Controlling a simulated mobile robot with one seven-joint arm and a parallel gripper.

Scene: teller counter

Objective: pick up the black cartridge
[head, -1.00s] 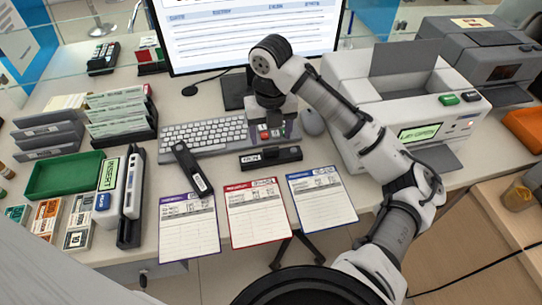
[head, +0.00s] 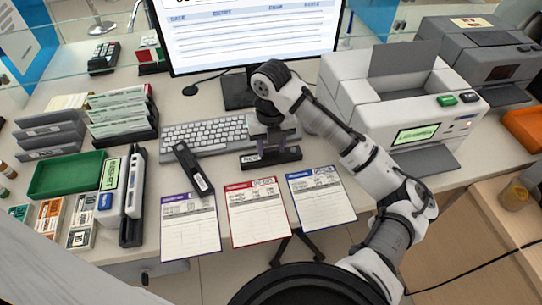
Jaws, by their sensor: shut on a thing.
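The black cartridge (head: 289,157), a long low black bar with a white label, lies crosswise on the counter in front of the keyboard. My gripper (head: 271,152) comes down on it from above, and its fingers are shut on the middle of the cartridge. The cartridge looks level and at counter height; I cannot tell any gap under it. Part of its top is hidden behind the fingers.
A black stapler-like object (head: 194,169) lies to the left. Three forms (head: 190,230) lie along the front edge. The keyboard (head: 205,137) is just behind, a white printer (head: 405,110) stands right, and a green tray (head: 66,175) lies left.

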